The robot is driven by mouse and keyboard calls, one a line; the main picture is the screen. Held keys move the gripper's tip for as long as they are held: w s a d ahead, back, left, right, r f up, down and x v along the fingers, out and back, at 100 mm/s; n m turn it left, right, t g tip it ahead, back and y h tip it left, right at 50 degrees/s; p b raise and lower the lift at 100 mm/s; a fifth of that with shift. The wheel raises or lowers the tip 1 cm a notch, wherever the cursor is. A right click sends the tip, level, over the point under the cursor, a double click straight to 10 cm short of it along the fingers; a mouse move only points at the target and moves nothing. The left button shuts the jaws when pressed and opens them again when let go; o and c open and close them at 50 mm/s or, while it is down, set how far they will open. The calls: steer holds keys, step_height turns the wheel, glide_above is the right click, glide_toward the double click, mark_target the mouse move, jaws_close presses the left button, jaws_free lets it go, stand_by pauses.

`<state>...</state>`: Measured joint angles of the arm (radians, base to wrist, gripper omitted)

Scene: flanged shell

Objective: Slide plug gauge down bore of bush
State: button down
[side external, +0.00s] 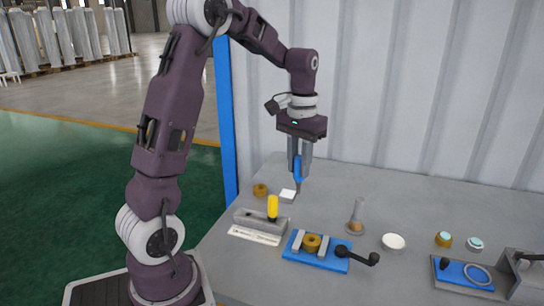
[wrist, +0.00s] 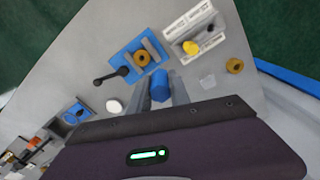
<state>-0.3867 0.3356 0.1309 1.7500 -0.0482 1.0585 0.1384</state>
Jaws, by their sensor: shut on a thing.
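My gripper (side external: 299,170) is shut on a blue-handled plug gauge (side external: 298,168), held upright with its grey end pointing down, in the air above the bench. In the wrist view the blue handle (wrist: 160,85) shows end-on between the fingers; its lower end is hidden there. A brass-coloured bush (side external: 312,243) with a dark bore sits between the grey jaws of a blue vise (side external: 325,261). The bush also shows in the wrist view (wrist: 142,57). The gauge is well above the bush and apart from it.
A grey rack (side external: 250,219) holds a yellow-handled tool (side external: 272,206) beside the vise. A loose brass ring (side external: 260,190) and a white square (side external: 288,195) lie behind. The vise's black handle (side external: 372,258), a flask-like vessel (side external: 355,218) and a white dish (side external: 393,242) stand to the right.

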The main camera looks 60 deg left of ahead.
steer(key=w+d+m, duration=0.2)
steer(key=d, duration=0.3)
step_height(320, 180, down, 11)
steer(key=shift+s+d+f, duration=0.1)
steer(key=shift+f, duration=1.65)
stand_by(0.8)
steer(key=c, duration=1.1)
jaws_free()
steer(key=shift+r, duration=0.1)
step_height(320, 180, up, 7)
steer(key=shift+f, duration=0.1)
